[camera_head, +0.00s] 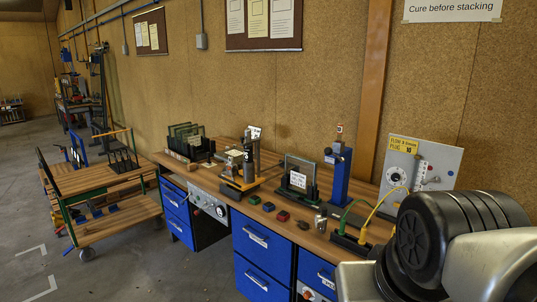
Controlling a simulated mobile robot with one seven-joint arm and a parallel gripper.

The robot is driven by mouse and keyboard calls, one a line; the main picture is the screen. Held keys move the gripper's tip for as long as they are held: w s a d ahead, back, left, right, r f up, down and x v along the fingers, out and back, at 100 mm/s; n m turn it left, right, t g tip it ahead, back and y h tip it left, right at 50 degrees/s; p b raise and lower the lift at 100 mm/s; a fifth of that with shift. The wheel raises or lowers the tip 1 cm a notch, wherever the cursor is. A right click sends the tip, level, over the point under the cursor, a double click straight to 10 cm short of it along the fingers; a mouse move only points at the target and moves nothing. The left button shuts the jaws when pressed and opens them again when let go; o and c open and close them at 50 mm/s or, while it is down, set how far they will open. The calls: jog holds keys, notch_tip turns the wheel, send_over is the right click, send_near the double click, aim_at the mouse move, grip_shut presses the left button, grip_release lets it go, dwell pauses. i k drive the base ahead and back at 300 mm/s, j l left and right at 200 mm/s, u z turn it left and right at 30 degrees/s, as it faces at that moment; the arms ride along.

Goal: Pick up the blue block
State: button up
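Several small blocks lie in a row near the front edge of the wooden bench (228,191). One is a small dark block (268,206) that looks dark blue. It sits between a green block (254,199) and a red block (283,215). Another dark block (303,225) lies to the right, its colour hard to tell. A tall blue stand (338,177) rises behind them. My arm fills the lower right corner, in front of the bench's right end; my gripper is not in view.
A glass pane in a dark stand (298,178) stands behind the blocks. A panel with a dial (418,165) and yellow and green cables are to the right. Blue drawers (262,245) are under the bench. A wooden cart (110,185) is at left; the floor before it is clear.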

aim_at(268, 206)
jog(key=l, duration=0.95)
jog(key=k+j, duration=0.1)
jog(key=j, duration=0.35)
jog(key=k+j, duration=0.15)
jog(key=j, duration=0.3)
jog(key=k+j, duration=0.1)
jog(key=j, duration=0.3)
jog(key=j+z, duration=0.25)
jog(key=j, duration=0.9)
jog(key=i+j+z, duration=0.1)
jog(key=j, duration=0.25)
jog(key=i+j, duration=0.1)
jog(key=j, duration=0.3)
jog(key=i+j+z, duration=0.15)
jog(key=j, duration=0.2)
jog(key=i+j+z, duration=0.35)
jog(key=i+j, duration=0.55)
jog(key=j, duration=0.1)
